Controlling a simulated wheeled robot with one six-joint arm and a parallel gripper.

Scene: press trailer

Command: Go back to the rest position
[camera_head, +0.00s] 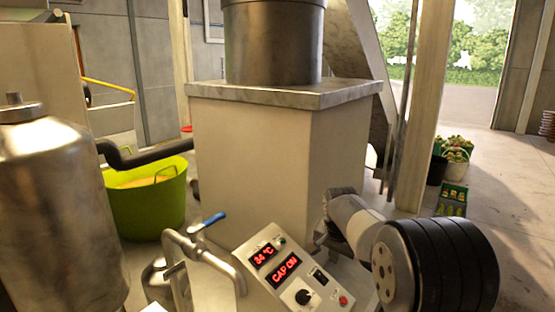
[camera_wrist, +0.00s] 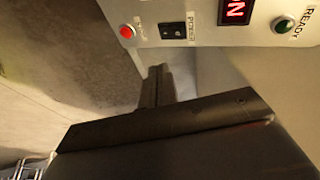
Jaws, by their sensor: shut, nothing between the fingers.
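My gripper (camera_wrist: 157,88) shows in the wrist view as dark fingers, closed together with nothing between them. It is beside the control panel (camera_wrist: 205,38), apart from its buttons as far as I can see. In the head view my arm reaches in from the lower right to behind the panel (camera_head: 268,278); the fingertips are not clear there. The panel has red displays reading "34 °C" and "CAP ON", a black knob (camera_head: 303,297), a red button (camera_wrist: 127,31), a black power switch (camera_wrist: 172,30) and a green ready light (camera_wrist: 284,26).
A large pale cabinet (camera_head: 250,165) with a dark metal drum (camera_head: 273,45) stands behind the panel. A pipe with a blue-handled valve (camera_head: 213,219) is left of the panel. A steel tank (camera_head: 55,215) and green tub (camera_head: 148,210) stand left. Fruit baskets (camera_head: 455,152) stand right on open floor.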

